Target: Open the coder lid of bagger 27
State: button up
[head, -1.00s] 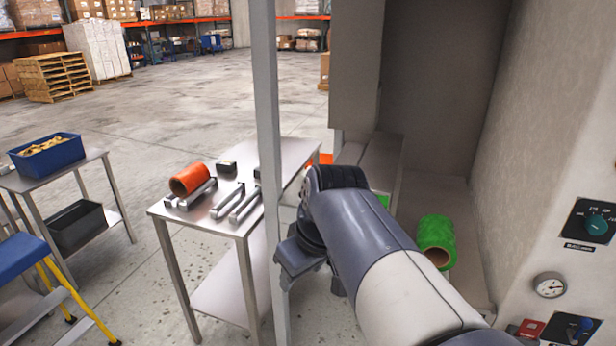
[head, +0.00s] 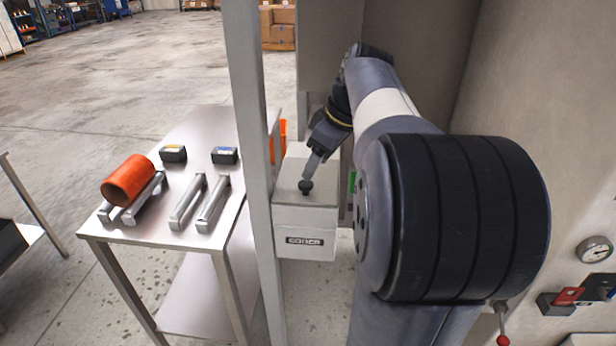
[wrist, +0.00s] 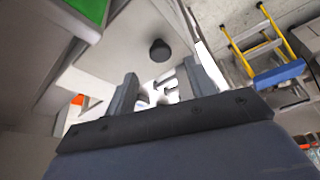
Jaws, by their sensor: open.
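The coder (head: 305,218) is a pale box with a "CODER" label on its front, right of the grey post. Its lid (head: 286,190) looks shut and carries a dark round knob (head: 305,187). My gripper (head: 311,172) points down over the lid, with its tips close to the knob. In the wrist view the open fingers (wrist: 165,82) stand apart and empty. The knob (wrist: 159,50) shows between and beyond their tips. I cannot tell whether a finger touches it. My arm hides the area right of the coder.
A grey post (head: 254,150) stands just left of the coder. A steel table (head: 165,222) beyond it holds an orange roll (head: 129,180), metal bars and two small dark boxes. A wall with a gauge (head: 595,250) is at right. A yellow-blue step stool (wrist: 265,55) shows in the wrist view.

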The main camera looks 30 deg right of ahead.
aim_at(306, 183)
jog(key=x, duration=0.5)
jog(key=shift+w+a+f, duration=0.1)
jog(key=shift+w+f, duration=0.05)
jog(key=shift+f, duration=0.15)
jog(key=shift+c, duration=0.4)
grip_shut()
